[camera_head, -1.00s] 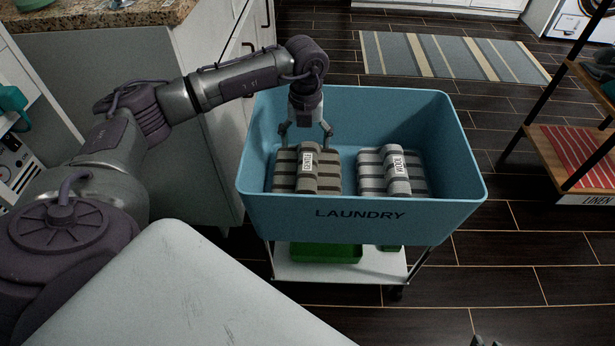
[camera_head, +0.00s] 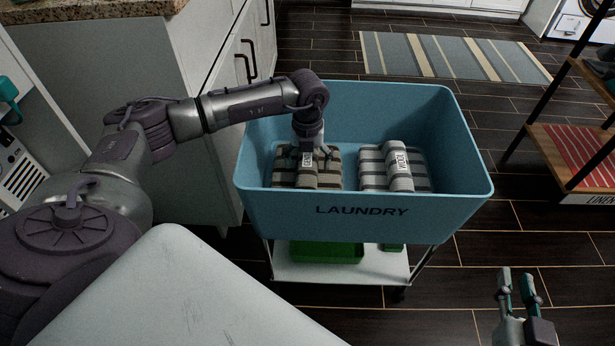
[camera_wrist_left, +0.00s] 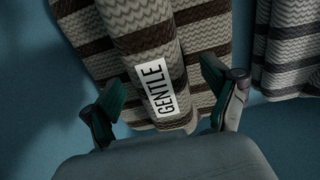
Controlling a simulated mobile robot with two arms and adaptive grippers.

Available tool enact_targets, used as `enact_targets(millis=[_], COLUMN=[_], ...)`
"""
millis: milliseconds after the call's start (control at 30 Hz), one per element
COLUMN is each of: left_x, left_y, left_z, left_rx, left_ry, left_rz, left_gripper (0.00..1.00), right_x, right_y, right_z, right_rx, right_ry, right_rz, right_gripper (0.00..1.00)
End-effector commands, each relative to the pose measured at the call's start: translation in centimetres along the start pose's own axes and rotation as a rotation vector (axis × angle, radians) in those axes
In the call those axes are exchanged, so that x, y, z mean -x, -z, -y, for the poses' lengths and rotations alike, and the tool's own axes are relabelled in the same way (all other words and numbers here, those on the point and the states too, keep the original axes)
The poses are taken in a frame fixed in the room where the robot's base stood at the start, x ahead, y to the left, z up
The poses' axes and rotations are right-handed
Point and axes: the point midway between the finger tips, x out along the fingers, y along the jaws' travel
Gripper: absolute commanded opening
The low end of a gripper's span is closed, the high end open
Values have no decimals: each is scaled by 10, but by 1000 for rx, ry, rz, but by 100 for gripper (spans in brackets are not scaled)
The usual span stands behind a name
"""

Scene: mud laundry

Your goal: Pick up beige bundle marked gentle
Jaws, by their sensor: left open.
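The beige bundle marked gentle (camera_head: 322,173) has brown stripes and lies at the left in the blue laundry bin (camera_head: 290,207). My left gripper (camera_head: 316,153) is open at the bundle, inside the bin, pointing down. In the left wrist view the bundle (camera_wrist_left: 203,50) shows its white GENTLE label between the two spread fingers of the left gripper (camera_wrist_left: 160,106). The fingers lie either side of the raised roll; I cannot tell whether they touch it. My right gripper (camera_head: 518,285) is at the lower right with its fingers apart, over the floor, holding nothing.
A grey striped bundle marked wool (camera_head: 400,170) lies to the right in the same bin; it also shows in the left wrist view (camera_wrist_left: 290,50). The bin stands on a white cart (camera_head: 340,268) with green items below. A wooden shelf (camera_head: 570,150) is at the right.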

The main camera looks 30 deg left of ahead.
Motion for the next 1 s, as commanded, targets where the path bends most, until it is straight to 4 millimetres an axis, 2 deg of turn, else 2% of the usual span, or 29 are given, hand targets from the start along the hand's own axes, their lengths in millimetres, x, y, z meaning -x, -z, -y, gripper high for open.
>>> enact_targets(millis=[167,600,700,1000], left_x=[0,0,0,2], left_y=[0,0,0,0], left_z=[0,0,0,0], left_rx=[0,0,0,0], left_ry=[0,0,0,2], left_rz=[0,-1,-1,1], left_gripper=[86,13,0,0], right_x=[0,0,0,0], right_y=[0,0,0,0], right_z=[0,0,0,0], right_rx=[0,0,0,0], right_ry=[0,-1,-1,-1], right_rz=[0,2,3,3], right_gripper=[25,25,25,25])
